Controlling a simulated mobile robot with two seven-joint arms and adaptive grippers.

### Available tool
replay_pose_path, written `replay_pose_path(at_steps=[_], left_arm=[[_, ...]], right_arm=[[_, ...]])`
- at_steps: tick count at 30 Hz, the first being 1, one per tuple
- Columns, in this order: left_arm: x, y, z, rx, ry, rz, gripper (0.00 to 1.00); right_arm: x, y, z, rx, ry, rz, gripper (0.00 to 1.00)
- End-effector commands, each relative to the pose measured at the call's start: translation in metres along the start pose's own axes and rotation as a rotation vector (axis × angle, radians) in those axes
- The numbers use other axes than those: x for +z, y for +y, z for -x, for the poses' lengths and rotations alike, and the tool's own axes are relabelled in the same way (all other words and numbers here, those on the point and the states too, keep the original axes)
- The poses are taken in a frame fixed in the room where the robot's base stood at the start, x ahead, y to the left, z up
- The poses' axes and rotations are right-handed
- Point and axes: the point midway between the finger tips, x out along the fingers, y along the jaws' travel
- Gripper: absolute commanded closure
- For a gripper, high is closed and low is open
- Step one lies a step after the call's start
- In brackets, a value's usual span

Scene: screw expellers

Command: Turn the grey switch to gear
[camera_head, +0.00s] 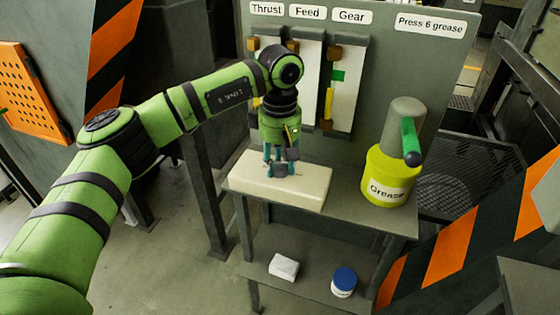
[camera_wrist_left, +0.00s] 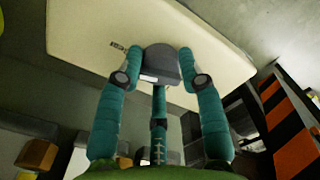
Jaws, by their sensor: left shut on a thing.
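The grey switch (camera_head: 281,171) sits on the top of a cream box (camera_head: 310,196) on the grey stand. It also shows in the left wrist view (camera_wrist_left: 162,62), between the teal fingers. My left gripper (camera_head: 280,163) reaches down from above and is shut on the grey switch, with a finger on either side. Part of the switch is hidden by the fingers. A small dark mark (camera_wrist_left: 118,46) lies on the box beside the switch, too small to read. The "Gear" label (camera_head: 349,16) is on the panel behind, above a gauge strip. My right gripper is not in view.
A yellow grease pot (camera_head: 388,180) with a green handle (camera_head: 410,142) stands right of the box. The panel (camera_head: 385,75) rises behind, with "Thrust" and "Feed" labels. A white block (camera_head: 284,267) and a blue-lidded jar (camera_head: 344,282) stand on the lower shelf.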

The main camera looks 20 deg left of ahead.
Motion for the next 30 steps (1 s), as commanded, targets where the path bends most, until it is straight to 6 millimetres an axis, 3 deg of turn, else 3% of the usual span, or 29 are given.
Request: replay_pose_path(at_steps=[3, 4, 5, 6, 19, 30], left_arm=[[0.000, -0.001, -0.001, -0.003, -0.001, 0.000, 0.95], [0.001, -0.001, -0.001, -0.003, -0.001, 0.000, 0.54], [0.001, -0.001, -0.001, -0.003, -0.001, 0.000, 0.42], [0.000, -0.001, -0.001, -0.003, -0.001, 0.000, 0.38], [0.000, 0.001, 0.010, 0.001, 0.001, 0.001, 0.38], [0.000, 0.001, 0.084, 0.002, 0.000, 0.001, 0.38]], right_arm=[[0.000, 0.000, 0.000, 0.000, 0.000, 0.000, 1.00], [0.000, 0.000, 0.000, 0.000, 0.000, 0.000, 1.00], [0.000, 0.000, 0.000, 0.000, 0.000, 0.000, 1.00], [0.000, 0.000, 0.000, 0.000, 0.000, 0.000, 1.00], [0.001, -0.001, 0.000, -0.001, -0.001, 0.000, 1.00], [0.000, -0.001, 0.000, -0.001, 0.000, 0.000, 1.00]])
